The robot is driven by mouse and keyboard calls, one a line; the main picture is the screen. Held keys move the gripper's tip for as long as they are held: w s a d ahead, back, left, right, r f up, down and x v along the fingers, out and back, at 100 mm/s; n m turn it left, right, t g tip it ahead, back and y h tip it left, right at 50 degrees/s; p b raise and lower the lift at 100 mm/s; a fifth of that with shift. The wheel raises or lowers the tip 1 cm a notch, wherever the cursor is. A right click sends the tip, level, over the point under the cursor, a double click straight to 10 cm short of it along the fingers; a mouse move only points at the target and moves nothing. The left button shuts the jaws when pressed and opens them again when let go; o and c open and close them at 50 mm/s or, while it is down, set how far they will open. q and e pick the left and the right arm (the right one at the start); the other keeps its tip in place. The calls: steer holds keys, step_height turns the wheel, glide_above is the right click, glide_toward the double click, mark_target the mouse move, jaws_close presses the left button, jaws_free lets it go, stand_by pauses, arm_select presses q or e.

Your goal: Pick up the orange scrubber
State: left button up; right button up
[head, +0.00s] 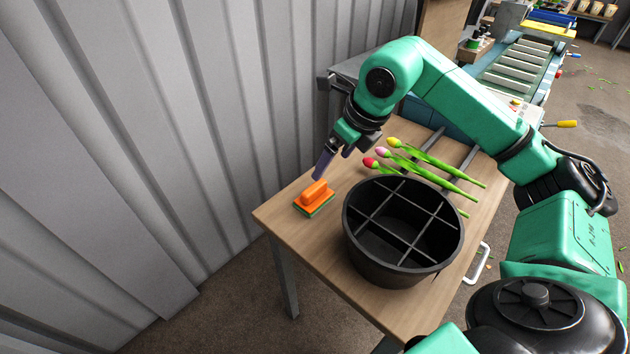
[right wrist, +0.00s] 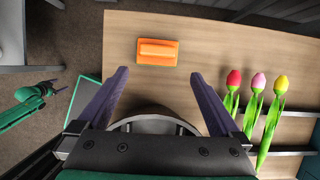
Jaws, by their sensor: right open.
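The orange scrubber (head: 316,195) lies on the wooden table near its left corner, handle up, with a green layer underneath. In the right wrist view the scrubber (right wrist: 157,52) is just beyond the fingertips, roughly centred between them. My right gripper (head: 324,164) is above and slightly behind the scrubber in the head view, apart from it. In the right wrist view the right gripper (right wrist: 159,73) has its two purple fingers spread with nothing between them. What appears to be my left gripper (right wrist: 50,90) shows small at the left of that view; its jaws are unclear.
A black divided bucket (head: 372,235) stands on the table (head: 282,212) right of the scrubber. Red, pink and yellow tulips (head: 430,165) lie behind it. A corrugated grey wall (head: 150,120) is at the left. The tabletop around the scrubber is clear.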

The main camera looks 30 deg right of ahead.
mark_target(316, 188)
steer(key=x, duration=0.3)
steer(key=p+x, duration=0.1)
steer(key=x, duration=0.7)
steer(key=shift+s+a+p, duration=0.1)
steer(key=shift+a+p, duration=0.2)
steer(key=shift+a, duration=0.05)
steer(key=shift+w+f, duration=0.25)
steer(key=shift+f, duration=0.25)
arm_select(q)
steer(key=shift+s+a+r, duration=0.2)
steer(key=shift+s+r, duration=0.55)
steer(key=shift+s, duration=0.05)
arm_select(e)
steer(key=c, duration=1)
steer(key=shift+r, duration=0.1)
arm_select(q)
steer(key=shift+a+r+p, duration=0.1)
steer(key=shift+r+p, duration=0.2)
arm_select(e)
step_height(316, 188, up, 20)
